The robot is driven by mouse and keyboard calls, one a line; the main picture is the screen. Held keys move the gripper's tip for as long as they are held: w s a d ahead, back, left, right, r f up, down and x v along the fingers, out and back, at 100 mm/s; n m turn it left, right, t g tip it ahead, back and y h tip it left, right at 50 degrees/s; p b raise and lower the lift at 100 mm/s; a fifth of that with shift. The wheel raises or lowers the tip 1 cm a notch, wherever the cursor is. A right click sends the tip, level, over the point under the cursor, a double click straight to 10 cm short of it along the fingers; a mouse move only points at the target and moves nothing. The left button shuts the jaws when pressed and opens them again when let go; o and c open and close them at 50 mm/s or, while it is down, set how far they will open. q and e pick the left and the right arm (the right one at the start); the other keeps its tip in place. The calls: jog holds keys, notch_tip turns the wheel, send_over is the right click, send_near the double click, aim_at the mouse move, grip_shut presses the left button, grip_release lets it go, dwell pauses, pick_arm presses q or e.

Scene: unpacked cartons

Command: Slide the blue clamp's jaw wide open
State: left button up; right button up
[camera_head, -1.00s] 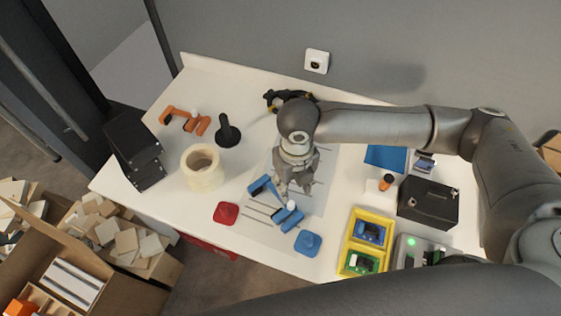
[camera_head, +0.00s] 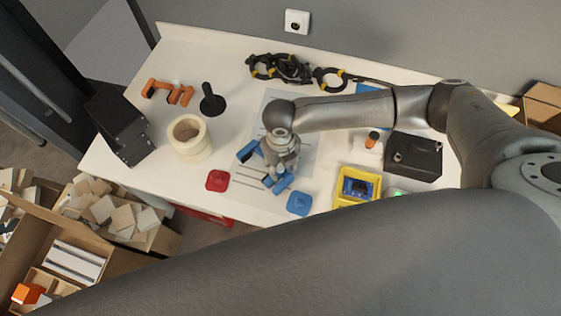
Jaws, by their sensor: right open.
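The blue clamp (camera_head: 247,152) lies on a pale marked sheet on the white table. One blue end shows left of my right gripper, and another blue part shows just below it. My right gripper (camera_head: 276,170) is open and points down over the clamp. It hides the clamp's middle, and I cannot tell whether the fingers touch it. My left gripper is not in view.
A red piece (camera_head: 217,181) and a blue piece (camera_head: 299,203) lie near the front edge. A tape roll (camera_head: 190,138) stands left, and a yellow tray (camera_head: 371,184) and black box (camera_head: 413,157) right. An orange clamp (camera_head: 167,92) and black cables (camera_head: 281,68) lie farther back.

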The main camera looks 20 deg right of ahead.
jog(key=shift+c, duration=0.5)
grip_shut()
jog(key=shift+s+d+p, duration=0.1)
jog(key=shift+s+p, duration=0.1)
jog(key=shift+p, duration=0.45)
jog(key=shift+o, duration=0.5)
grip_release()
